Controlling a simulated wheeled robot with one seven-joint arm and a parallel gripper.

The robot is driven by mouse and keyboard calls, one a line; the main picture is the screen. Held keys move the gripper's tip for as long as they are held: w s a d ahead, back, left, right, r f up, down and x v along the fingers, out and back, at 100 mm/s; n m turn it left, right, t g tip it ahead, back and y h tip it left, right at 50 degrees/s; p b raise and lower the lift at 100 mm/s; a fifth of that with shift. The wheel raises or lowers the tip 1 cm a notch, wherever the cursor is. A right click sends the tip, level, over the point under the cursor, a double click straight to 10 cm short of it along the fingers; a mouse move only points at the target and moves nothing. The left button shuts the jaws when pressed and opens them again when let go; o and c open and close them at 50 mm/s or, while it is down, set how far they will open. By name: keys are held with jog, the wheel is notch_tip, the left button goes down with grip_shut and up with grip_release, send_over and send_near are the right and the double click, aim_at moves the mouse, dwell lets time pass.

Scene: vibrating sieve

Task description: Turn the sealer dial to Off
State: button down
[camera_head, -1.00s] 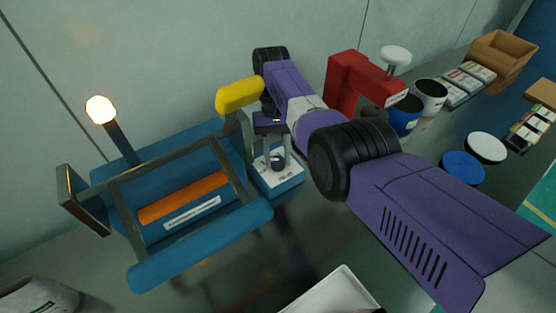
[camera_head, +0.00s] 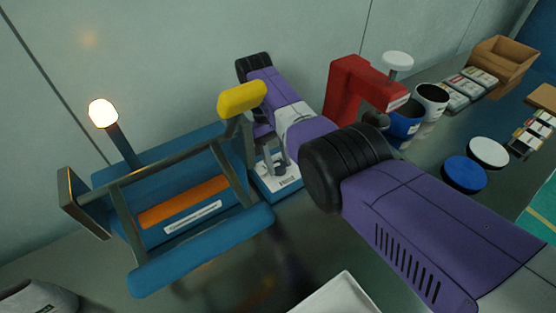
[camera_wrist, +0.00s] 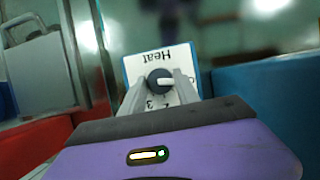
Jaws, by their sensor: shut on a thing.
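The sealer (camera_head: 200,250) is a blue machine with an orange strip, a dark frame and a yellow handle (camera_head: 242,97), at the left of the head view. Its blue-sided control box with a white panel marked "Heat" (camera_head: 290,183) stands at its right end. The dark round dial (camera_wrist: 155,73) shows in the wrist view, its white pointer towards the picture's right; 2 and 3 are printed below it. My gripper (camera_wrist: 158,86) is shut on the dial, one finger on each side. It also shows in the head view (camera_head: 274,162), where the fingers mostly hide the dial.
A lit lamp (camera_head: 103,113) rises behind the sealer. A red device (camera_head: 355,90), a blue cup (camera_head: 405,122) and a dark-mouthed white cup (camera_head: 431,98) stand right of my arm. A white tray (camera_head: 340,295) lies at the front. The wall is close behind.

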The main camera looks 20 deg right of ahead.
aim_at(278, 163)
jog(key=c, duration=0.9)
grip_release()
jog(key=b+v, duration=0.2)
jog(key=v, duration=0.3)
jog(key=shift+f, duration=0.1)
jog(key=shift+w+a+r+b, duration=0.1)
jog(key=shift+w+r+b, duration=0.35)
jog(key=shift+b, duration=0.7)
jog(key=shift+r+b, duration=0.55)
jog(key=shift+r, duration=0.35)
